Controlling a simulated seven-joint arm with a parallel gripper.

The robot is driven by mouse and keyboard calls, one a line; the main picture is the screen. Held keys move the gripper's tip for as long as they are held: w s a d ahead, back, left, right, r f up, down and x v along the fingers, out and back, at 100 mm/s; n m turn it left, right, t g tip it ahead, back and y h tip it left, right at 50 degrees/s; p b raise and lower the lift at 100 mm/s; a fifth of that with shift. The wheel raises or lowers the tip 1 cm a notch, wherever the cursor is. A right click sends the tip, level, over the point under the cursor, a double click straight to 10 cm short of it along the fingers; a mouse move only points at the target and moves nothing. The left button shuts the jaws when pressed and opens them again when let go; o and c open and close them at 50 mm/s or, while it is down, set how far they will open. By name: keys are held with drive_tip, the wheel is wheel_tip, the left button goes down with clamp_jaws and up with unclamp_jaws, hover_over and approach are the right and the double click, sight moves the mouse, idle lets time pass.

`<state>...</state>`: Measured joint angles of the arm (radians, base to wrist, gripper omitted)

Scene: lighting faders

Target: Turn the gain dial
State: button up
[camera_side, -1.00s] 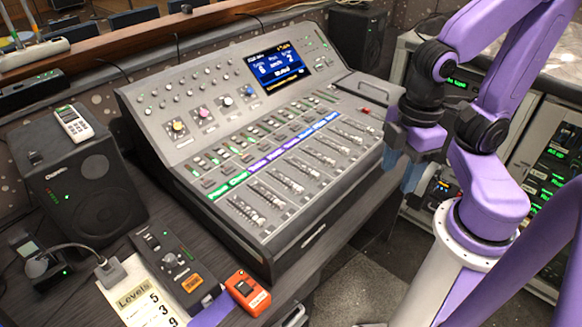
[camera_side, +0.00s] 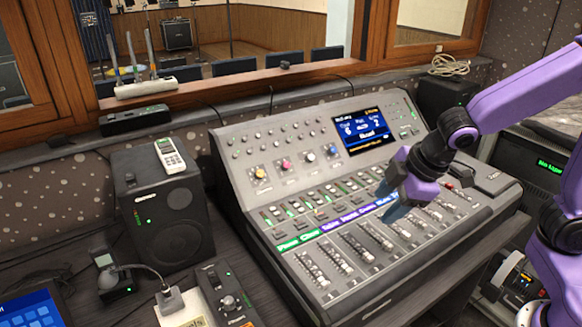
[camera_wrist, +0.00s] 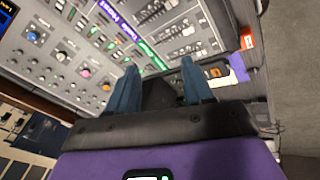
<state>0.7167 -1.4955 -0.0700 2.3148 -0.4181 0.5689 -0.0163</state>
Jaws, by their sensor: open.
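A row of coloured dials runs across the mixing console's (camera_side: 400,285) upper panel: yellow (camera_side: 260,172), pink-red (camera_side: 286,164), white (camera_side: 310,157) and blue (camera_side: 332,150). Their labels are too small to read, so I cannot tell which is gain. The pink dial (camera_wrist: 86,72) and yellow dial (camera_wrist: 106,87) also show left of my fingers in the wrist view. My gripper (camera_side: 391,200) is over the fader and button area, right of and below the dials. Its blue fingers (camera_wrist: 160,90) are apart with nothing between them.
Several faders (camera_side: 375,237) line the console's lower face. A lit screen (camera_side: 363,130) stands above. A speaker (camera_side: 168,222) carrying a white handset (camera_side: 170,154) is at left. A small dial box (camera_side: 229,297) sits in front. A wooden window ledge (camera_side: 215,92) runs behind.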

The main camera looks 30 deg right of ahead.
drive_tip(key=w+n+t, duration=0.1)
drive_tip(key=w+t, duration=0.2)
drive_tip(key=w, duration=1.2)
drive_tip(key=n+t+y, duration=0.2)
drive_tip(key=n, duration=0.1)
approach(286, 165)
drive_tip(key=x, duration=0.8)
drive_tip(key=shift+w+f, duration=0.15)
drive_tip(key=shift+w, duration=0.1)
drive_tip(key=shift+c, duration=0.3)
clamp_jaws()
